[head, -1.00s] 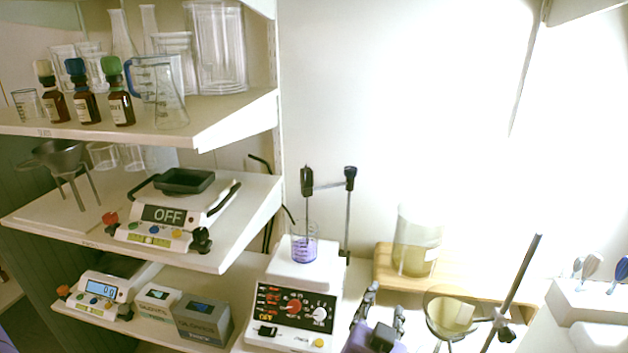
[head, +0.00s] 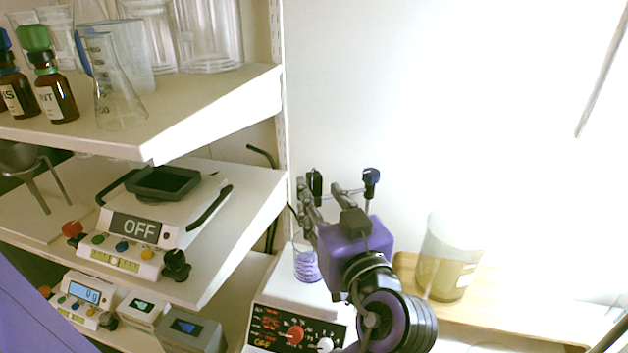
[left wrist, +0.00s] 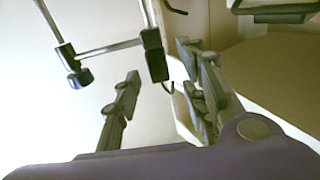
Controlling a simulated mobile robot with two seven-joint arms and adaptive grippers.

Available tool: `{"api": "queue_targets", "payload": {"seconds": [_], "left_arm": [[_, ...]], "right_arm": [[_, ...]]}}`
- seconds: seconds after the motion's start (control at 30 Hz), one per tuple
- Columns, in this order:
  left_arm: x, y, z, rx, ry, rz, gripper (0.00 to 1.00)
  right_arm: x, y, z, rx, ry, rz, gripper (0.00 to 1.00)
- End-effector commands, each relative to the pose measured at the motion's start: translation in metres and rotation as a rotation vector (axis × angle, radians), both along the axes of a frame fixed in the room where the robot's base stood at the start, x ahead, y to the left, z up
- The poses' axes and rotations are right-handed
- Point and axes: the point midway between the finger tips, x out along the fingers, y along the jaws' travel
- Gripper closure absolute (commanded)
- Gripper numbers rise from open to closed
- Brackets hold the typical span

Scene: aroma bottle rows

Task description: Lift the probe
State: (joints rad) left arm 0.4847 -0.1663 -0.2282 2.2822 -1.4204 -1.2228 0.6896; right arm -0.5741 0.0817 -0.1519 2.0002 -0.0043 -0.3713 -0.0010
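The probe (head: 315,184) is a thin upright rod with a black head, held by a side arm from a stand (head: 371,178) above a beaker of purple liquid (head: 306,265) on the hotplate stirrer (head: 296,318). My left gripper (head: 303,190) is close to the probe's head, with fingers spread. In the left wrist view the black probe head (left wrist: 154,55) shows between the directions of the two open fingers (left wrist: 160,78), with nothing gripped. The lower part of the probe is partly hidden by the gripper in the head view. My right gripper is not in view.
Shelves at left hold a scale reading OFF (head: 139,228), brown bottles (head: 55,95) and glassware (head: 118,85). A large beaker (head: 449,260) stands on a wooden board (head: 500,312) at right. The wall behind the stand is bare.

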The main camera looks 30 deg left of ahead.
Motion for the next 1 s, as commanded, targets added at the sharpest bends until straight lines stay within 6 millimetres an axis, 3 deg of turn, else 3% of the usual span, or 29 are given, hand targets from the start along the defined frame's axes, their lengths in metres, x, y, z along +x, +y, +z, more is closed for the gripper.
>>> {"api": "queue_targets", "payload": {"seconds": [0.3, 0.63, 0.93, 1.0], "left_arm": [[0.028, 0.03, 0.003, 0.004, -0.002, -0.002, 0.61], [0.031, 0.034, 0.0, 0.001, 0.001, -0.002, 0.61], [0.03, 0.033, 0.0, 0.001, 0.001, -0.002, 1.0], [0.03, 0.033, 0.0, 0.001, 0.001, -0.002, 1.0]], "right_arm": [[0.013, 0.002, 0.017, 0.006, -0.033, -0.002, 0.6], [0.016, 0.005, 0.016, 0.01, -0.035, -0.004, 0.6], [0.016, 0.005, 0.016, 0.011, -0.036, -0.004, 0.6], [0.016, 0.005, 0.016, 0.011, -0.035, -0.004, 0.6]]}}
